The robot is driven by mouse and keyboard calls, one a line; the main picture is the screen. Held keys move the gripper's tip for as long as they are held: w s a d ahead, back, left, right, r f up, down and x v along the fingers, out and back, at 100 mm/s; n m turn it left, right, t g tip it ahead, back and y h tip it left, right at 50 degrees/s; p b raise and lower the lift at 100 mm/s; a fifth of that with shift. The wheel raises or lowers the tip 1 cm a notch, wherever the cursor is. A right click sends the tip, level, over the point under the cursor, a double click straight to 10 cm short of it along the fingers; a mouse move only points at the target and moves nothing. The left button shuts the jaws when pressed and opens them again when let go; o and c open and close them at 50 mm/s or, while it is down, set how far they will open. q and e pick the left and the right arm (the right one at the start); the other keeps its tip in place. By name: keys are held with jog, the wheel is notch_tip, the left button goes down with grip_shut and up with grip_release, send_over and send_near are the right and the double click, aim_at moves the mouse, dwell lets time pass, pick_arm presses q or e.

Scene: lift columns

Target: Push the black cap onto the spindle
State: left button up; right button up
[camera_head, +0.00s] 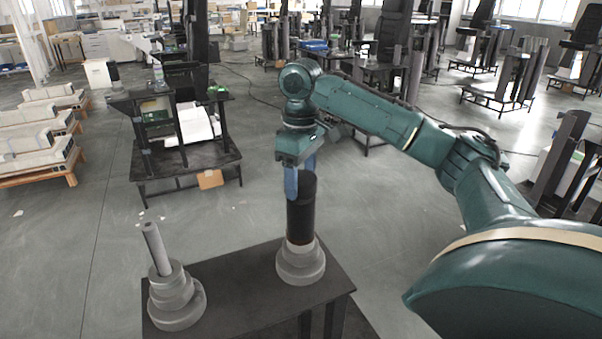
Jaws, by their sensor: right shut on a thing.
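The black cap (301,212) is a tall dark cylinder standing upright over the right stepped grey base (301,265) on the dark table (238,282). It hides any spindle on that base, and a thin dark band shows between its lower end and the base. I cannot tell how far down it sits. My right gripper (301,181) comes from above with its blue fingers at either side of the cap's top, shut on it. A second stepped grey base (177,305) at the table's left bears a bare, slightly leaning grey spindle (156,248). My left gripper is not in view.
The table top between the two bases is clear. Open floor (110,235) lies around the table. A dark workbench (185,162) stands behind to the left, and pale stepped blocks on wooden pallets (40,175) lie at the far left.

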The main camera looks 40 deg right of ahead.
jog(key=shift+f, duration=0.25)
dwell(0.4)
jog(key=shift+f, duration=0.2)
jog(key=shift+f, duration=0.3)
dwell(1.3)
jog(key=o, duration=1.1)
jog(key=shift+r, duration=0.1)
jog(key=shift+o, duration=0.6)
jog(key=shift+o, duration=1.1)
jog(key=shift+r, duration=0.2)
jog(key=shift+r, duration=0.85)
